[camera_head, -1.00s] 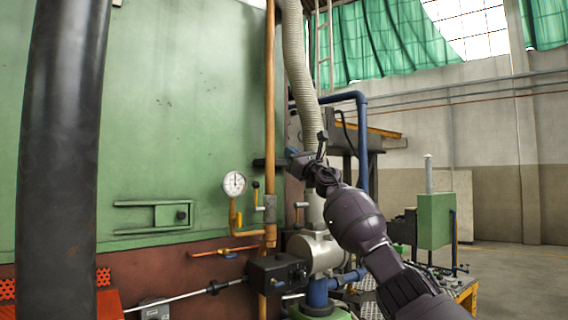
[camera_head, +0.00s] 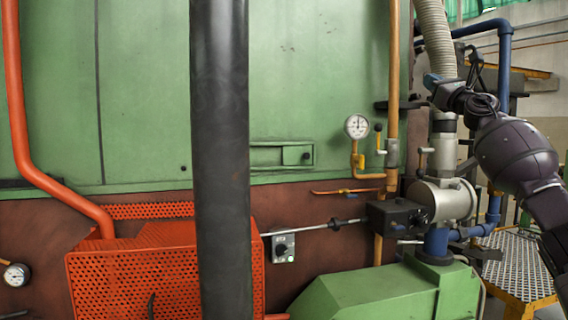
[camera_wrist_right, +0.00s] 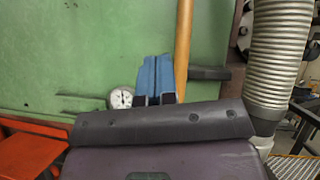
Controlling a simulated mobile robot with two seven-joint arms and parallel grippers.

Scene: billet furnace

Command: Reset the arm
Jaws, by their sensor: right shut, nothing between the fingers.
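My right arm comes in from the right edge of the head view and reaches up and left. My right gripper (camera_head: 432,84) is at its end, in front of the grey flexible hose and next to the orange vertical pipe. In the right wrist view its blue fingers (camera_wrist_right: 155,76) are together, with nothing between them. They point toward the green furnace wall (camera_wrist_right: 60,45). My left gripper does not show in any view.
A black vertical pipe (camera_head: 221,160) stands close in front. A pressure gauge (camera_head: 357,127), an orange pipe (camera_head: 392,60), a grey hose (camera_head: 436,40) and a grey valve body (camera_head: 446,200) are near my right gripper. An orange perforated guard (camera_head: 135,280) is at lower left.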

